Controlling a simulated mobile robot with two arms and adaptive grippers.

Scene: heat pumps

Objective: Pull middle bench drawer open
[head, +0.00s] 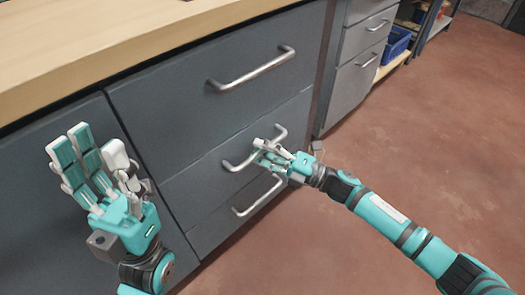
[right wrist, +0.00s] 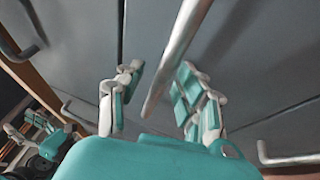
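The middle bench drawer (head: 197,196) is dark grey and appears flush with the drawers above and below it. Its silver bar handle (head: 232,166) is partly hidden behind my right gripper (head: 268,150). In the right wrist view, the handle bar (right wrist: 178,52) runs between the spread fingers of my right gripper (right wrist: 158,82). Gaps show on both sides of the bar, so the fingers are around it but not closed on it. My left gripper (head: 106,160) is open and empty, raised in front of the bench at the left.
The top drawer handle (head: 252,70) is above and the bottom drawer handle (head: 257,195) is below. A wooden worktop (head: 110,40) overhangs the drawers. Another grey cabinet (head: 352,88) and a blue bin (head: 396,44) stand further right. The reddish floor (head: 430,130) is clear.

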